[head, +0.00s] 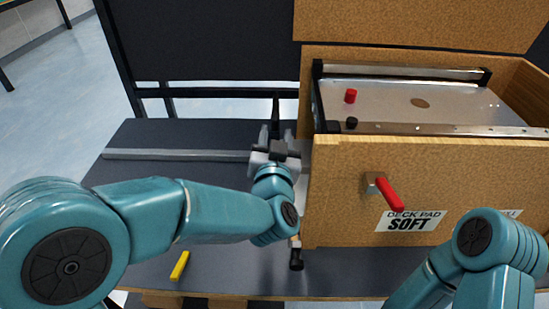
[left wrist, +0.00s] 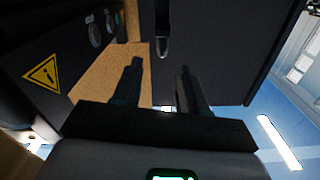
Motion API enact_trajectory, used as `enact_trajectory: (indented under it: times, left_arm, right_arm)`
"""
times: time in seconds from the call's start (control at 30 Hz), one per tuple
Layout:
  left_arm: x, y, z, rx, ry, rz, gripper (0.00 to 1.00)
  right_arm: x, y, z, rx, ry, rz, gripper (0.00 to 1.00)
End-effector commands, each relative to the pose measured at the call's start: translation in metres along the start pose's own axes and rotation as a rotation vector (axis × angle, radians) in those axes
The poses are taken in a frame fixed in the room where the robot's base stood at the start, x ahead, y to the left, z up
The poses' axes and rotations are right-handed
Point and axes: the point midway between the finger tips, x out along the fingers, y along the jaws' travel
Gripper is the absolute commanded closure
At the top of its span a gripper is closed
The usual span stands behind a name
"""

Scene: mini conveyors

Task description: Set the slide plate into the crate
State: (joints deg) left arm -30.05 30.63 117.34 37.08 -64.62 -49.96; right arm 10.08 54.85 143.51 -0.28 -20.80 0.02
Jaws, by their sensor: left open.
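A wooden crate (head: 345,165) stands on the right half of the dark table, with a "DECK PAD SOFT" label on its front. A flat silver plate (head: 385,102) with a brownish round spot lies inside a metal-and-black frame at the crate's top; I take it for the slide plate, but cannot tell how it is seated. My left gripper (head: 275,135) is just left of the crate, fingers pointing away from me. In the left wrist view its two dark fingers (left wrist: 157,75) are apart with nothing between them. My right gripper is hidden or out of frame.
A red cylinder (head: 351,95) and a black knob (head: 352,123) are on the plate. A red handle (head: 388,194) sticks out of the crate front. A grey bar (head: 180,154) and a yellow piece (head: 180,265) lie on the table (head: 135,135). A black panel (head: 200,40) stands behind.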

Motion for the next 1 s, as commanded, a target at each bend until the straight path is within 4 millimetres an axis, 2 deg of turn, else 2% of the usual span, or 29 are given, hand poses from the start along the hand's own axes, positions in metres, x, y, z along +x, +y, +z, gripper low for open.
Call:
enact_trajectory:
  times: [0.03,0.1,0.3,0.5,0.73,0.77,0.9,0.93,1.0]
  left_arm:
    - [-0.015,0.001,-0.002,0.001,0.001,0.004,0.58]
    - [-0.032,0.000,-0.001,0.002,0.001,0.004,0.58]
    - [-0.068,0.001,-0.001,0.001,0.002,0.003,0.58]
    - [-0.082,0.000,0.000,0.001,0.001,0.001,0.58]
    - [-0.082,0.000,0.000,0.000,0.001,0.000,0.58]
    - [-0.082,0.000,0.000,0.000,0.001,0.000,0.58]
    - [-0.079,-0.001,0.003,-0.001,-0.018,0.010,0.58]
    - [-0.078,-0.001,0.005,-0.002,-0.029,0.016,0.58]
    - [-0.075,-0.003,0.013,-0.005,-0.063,0.036,0.58]
  right_arm:
    - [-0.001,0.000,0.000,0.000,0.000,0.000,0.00]
    - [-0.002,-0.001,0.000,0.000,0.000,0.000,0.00]
    - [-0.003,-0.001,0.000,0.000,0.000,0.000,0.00]
    - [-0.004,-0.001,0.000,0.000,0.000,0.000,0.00]
    - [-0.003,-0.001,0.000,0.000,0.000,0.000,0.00]
    - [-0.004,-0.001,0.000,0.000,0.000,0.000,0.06]
    - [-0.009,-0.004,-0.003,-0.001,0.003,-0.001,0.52]
    - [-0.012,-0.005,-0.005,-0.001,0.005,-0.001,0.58]
    - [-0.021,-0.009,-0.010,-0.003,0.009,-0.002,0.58]
